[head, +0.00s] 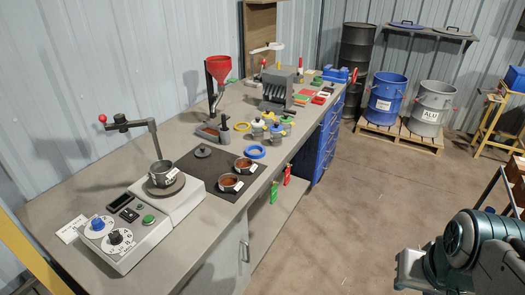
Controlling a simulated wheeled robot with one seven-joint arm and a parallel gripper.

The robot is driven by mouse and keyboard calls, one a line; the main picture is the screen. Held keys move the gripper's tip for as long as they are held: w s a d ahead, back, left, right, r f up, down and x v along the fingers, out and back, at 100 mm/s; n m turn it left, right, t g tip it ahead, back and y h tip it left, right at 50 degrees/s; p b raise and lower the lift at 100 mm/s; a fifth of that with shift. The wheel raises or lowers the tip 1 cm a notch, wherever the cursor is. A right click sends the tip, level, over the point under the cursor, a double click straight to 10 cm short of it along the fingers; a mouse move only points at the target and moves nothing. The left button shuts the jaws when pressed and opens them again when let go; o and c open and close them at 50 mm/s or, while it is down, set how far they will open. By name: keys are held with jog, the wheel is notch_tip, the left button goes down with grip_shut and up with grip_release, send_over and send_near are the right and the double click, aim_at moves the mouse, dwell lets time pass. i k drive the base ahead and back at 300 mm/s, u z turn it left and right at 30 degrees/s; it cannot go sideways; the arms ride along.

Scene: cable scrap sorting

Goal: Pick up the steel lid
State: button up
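A small round dark-grey lid (203,151) with a knob on top lies on the dark mat (207,169) on the workbench, behind two cups of brown material. It looks like a metal lid, but its material is hard to tell at this size. Two larger lids lie on the wall shelf at the upper right, a blue one (401,24) and a grey one (453,31). Part of my arm shows at the lower right, well away from the bench. My gripper cannot be made out in this view.
The bench (70,200) holds a machine (147,225) with a metal pot (163,174), a red funnel stand (218,68) and several small bottles. Blue (386,98) and grey (432,105) drums stand on a pallet (400,133). The floor between bench and arm is clear.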

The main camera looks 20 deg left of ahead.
aim_at(202, 152)
jog(key=z, duration=0.1)
jog(key=i, duration=1.7)
jog(key=u, duration=1.45)
jog(key=i, duration=0.8)
jog(key=u, duration=1.15)
jog(key=i, duration=0.2)
jog(key=u, duration=0.15)
